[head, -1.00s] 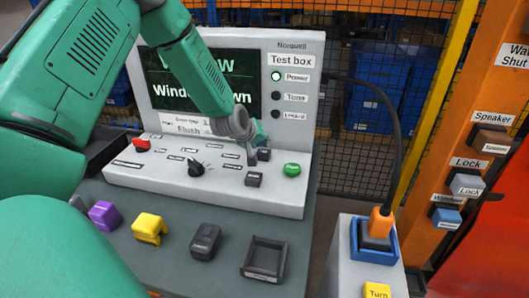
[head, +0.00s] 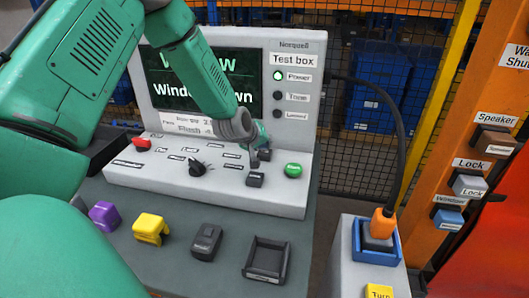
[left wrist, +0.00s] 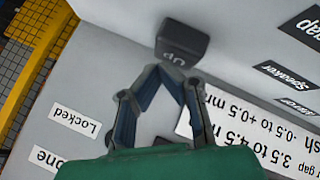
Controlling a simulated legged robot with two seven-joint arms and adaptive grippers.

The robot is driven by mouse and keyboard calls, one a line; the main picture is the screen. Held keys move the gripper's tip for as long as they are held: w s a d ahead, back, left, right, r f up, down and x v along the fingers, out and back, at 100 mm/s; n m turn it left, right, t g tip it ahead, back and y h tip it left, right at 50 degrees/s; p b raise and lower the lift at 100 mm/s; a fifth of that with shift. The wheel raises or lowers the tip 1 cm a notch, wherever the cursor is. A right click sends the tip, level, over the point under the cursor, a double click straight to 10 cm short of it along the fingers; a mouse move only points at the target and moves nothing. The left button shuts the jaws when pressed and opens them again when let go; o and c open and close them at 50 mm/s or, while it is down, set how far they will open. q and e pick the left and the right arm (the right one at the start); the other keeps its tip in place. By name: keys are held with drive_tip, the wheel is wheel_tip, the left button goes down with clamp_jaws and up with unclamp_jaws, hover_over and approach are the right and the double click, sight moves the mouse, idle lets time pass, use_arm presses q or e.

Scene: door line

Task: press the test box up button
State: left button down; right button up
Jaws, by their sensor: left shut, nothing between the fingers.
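The test box (head: 225,192) is a pale grey console with a screen, lamps and a row of controls. Its up button (left wrist: 183,45) is a dark block marked "Up", upside down at the top of the left wrist view. Another black button (head: 255,180) sits nearer the front. My right gripper is not in view.
A green button (head: 293,170) is just right of the black buttons; a black knob (head: 197,168) and a red button (head: 142,145) are to the left. An orange plug with a black cable (head: 383,222) stands at the right. Several small parts lie on the bench in front.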

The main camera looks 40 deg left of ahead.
use_arm(q)
drive_tip(key=shift+f, duration=0.15)
drive_tip(key=shift+d, duration=0.35)
